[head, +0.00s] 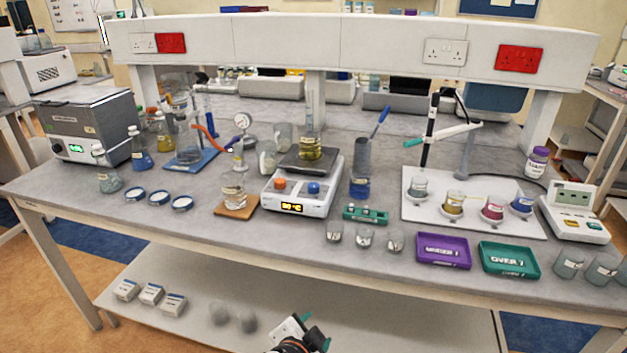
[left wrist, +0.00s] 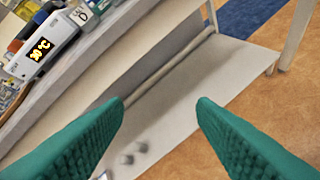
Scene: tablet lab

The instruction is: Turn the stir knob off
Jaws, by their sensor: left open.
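The white hotplate stirrer (head: 296,205) stands on the bench in the middle of the head view, with an amber lit display (head: 291,208). Its front has an orange knob (head: 280,184) and a blue knob (head: 314,188); I cannot read which is for stirring. A flask of yellow liquid (head: 311,148) sits on its dark plate. The stirrer (left wrist: 42,47) also shows tilted at the upper left of the left wrist view. My left gripper (head: 316,331), with green fingers, is in front of the bench, below the stirrer. In the left wrist view its jaws (left wrist: 160,105) are open and empty.
A flask on a wooden block (head: 236,208) stands left of the stirrer, and a blue-filled cylinder (head: 361,170) stands right. A green rack (head: 365,215) and small beakers line the front edge. The lower shelf (head: 400,312) is below.

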